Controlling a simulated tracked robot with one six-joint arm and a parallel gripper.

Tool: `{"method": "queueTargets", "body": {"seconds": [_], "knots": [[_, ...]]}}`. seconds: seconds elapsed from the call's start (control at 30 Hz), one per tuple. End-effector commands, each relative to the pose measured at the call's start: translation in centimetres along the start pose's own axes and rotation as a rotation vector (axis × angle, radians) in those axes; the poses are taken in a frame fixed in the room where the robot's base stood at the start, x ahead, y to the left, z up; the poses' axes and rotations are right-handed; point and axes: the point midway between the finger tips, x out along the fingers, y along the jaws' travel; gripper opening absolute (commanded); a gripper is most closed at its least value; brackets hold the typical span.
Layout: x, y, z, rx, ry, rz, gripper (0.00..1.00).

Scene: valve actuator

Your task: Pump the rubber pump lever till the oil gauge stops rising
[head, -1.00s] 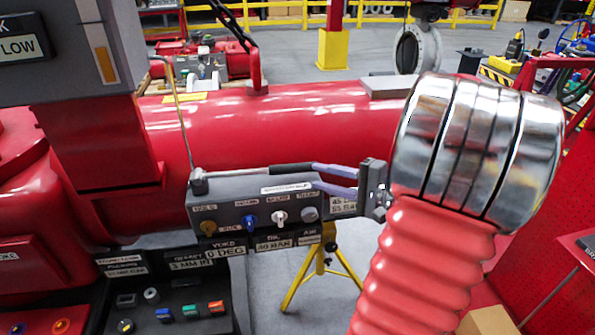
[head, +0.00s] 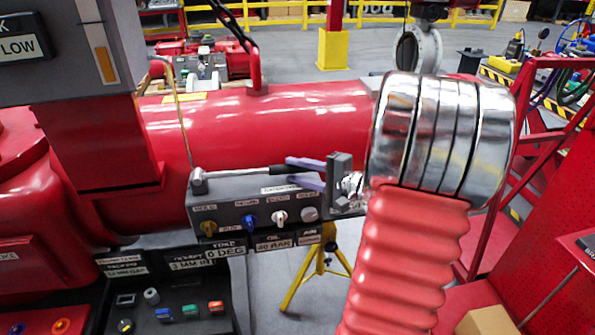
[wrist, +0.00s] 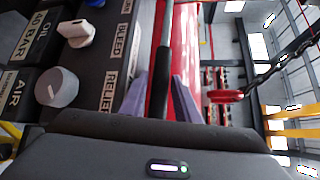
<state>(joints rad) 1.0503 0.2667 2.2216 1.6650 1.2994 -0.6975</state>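The pump lever (head: 240,174) is a thin rod with a black rubber grip, lying nearly level above a grey control box (head: 240,215) and hinged at the box's left end. My gripper (head: 297,171) has two purple fingers, one above and one below the grip's right end. In the wrist view, the black grip (wrist: 161,82) lies between the purple fingers (wrist: 158,95), with narrow gaps on both sides. The gripper is open around the grip.
Knobs, including a blue one (head: 249,222) and a white one (head: 280,217), line the box front. A large red cylinder (head: 260,125) runs behind it. A button panel (head: 170,305) is lower left. A yellow tripod (head: 318,262) stands below. A red frame (head: 500,215) is at right.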

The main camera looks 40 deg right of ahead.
Motion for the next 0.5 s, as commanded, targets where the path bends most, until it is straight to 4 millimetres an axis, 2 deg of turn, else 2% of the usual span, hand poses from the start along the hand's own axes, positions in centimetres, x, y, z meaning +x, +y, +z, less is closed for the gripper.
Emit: {"method": "queueTargets", "body": {"seconds": [0.07,0.43,0.5], "knots": [[-0.01,0.00,-0.01,0.000,0.000,0.000,0.26],[-0.03,0.05,-0.01,0.001,0.000,0.001,0.00],[-0.03,0.06,-0.01,0.001,0.000,0.001,0.00]]}}
